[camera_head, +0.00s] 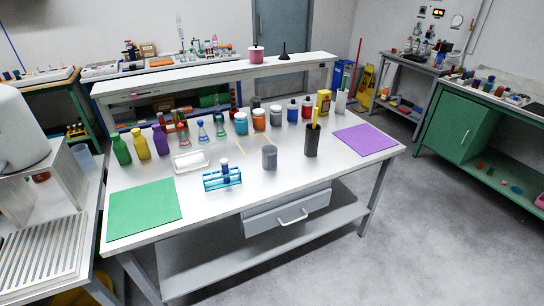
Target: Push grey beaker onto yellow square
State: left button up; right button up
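A grey beaker (269,157) stands upright on the white lab table. A thin yellow square outline (246,152) is marked on the tabletop just behind and to the left of it. The beaker hides part of the outline, so I cannot tell whether its base touches the line. Neither of my grippers is in view.
A blue test tube rack (222,179) stands left of the beaker, and a black cup (312,140) with a yellow item stands to its right. Several bottles and jars line the back. A green mat (143,208) and purple mat (365,140) lie clear.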

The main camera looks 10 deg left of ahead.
aim_at(269, 152)
jog(key=z, duration=1.75)
jog(key=i, duration=2.3)
jog(key=u, duration=2.3)
